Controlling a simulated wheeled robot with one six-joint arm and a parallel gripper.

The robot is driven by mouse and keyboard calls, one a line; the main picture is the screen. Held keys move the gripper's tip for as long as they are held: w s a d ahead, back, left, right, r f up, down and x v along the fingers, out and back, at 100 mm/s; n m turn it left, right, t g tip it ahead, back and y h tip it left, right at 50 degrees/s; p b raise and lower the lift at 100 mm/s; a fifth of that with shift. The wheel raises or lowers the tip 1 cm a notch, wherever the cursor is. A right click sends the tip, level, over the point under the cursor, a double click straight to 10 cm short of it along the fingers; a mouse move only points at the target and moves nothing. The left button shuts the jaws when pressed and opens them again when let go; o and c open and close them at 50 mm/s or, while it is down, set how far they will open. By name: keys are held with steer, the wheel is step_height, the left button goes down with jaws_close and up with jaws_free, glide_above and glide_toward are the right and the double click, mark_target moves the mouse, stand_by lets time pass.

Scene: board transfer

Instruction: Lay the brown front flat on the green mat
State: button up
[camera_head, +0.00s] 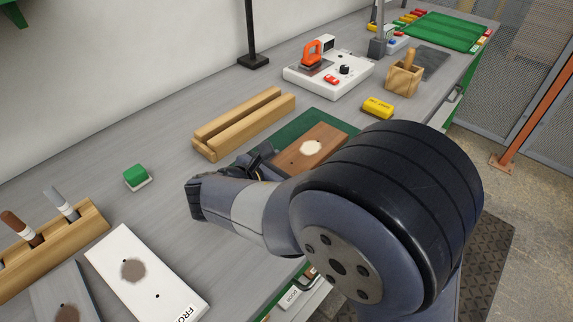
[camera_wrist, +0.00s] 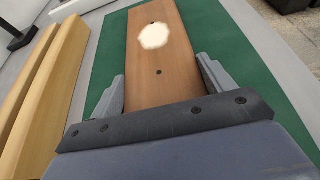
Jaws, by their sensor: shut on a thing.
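The brown front (camera_head: 311,148) is a wooden panel with a pale cream patch and small dark holes. It lies over the green mat (camera_head: 334,121), seemingly flat, though I cannot tell whether it fully touches the mat. In the wrist view the brown front (camera_wrist: 172,70) runs away from my gripper (camera_wrist: 166,90), with the green mat (camera_wrist: 228,50) showing on both sides. My gripper is shut on the near end of the front, one finger at each long edge. In the head view my arm hides the near part of the mat.
A slotted wooden rack (camera_head: 243,124) stands left of the mat. A yellow block (camera_head: 378,107) and a wooden box with a handle (camera_head: 404,77) are beyond it. A white front (camera_head: 150,275) lies at the near left, with a green-topped eraser (camera_head: 136,177) behind it.

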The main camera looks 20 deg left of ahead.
steer(key=shift+s+a+p, duration=0.3)
steer(key=shift+s, duration=0.4)
steer(key=shift+s+a+p, duration=0.25)
steer(key=shift+s+a, duration=0.05)
steer(key=shift+s, duration=0.35)
steer(key=shift+s+a+p, duration=0.3)
steer(key=shift+s, duration=0.4)
steer(key=shift+s+a+p, duration=0.25)
steer(key=shift+s+p, duration=0.05)
steer(key=shift+s, duration=0.4)
steer(key=shift+s+a+p, duration=0.3)
steer(key=shift+s, duration=0.4)
steer(key=shift+s+a+p, duration=0.25)
steer(key=shift+s+p, duration=0.05)
steer(key=shift+s, duration=0.35)
steer(key=shift+s+a+r+p, duration=0.1)
steer(key=shift+s+a+p, duration=0.2)
steer(key=shift+s, duration=0.2)
steer(key=shift+s+a+r+p, duration=0.15)
steer(key=shift+s+p, duration=0.15)
steer(key=shift+s, duration=0.2)
steer(key=shift+s+a+f, duration=0.15)
steer(key=shift+s+f, duration=0.05)
steer(key=shift+s, duration=0.2)
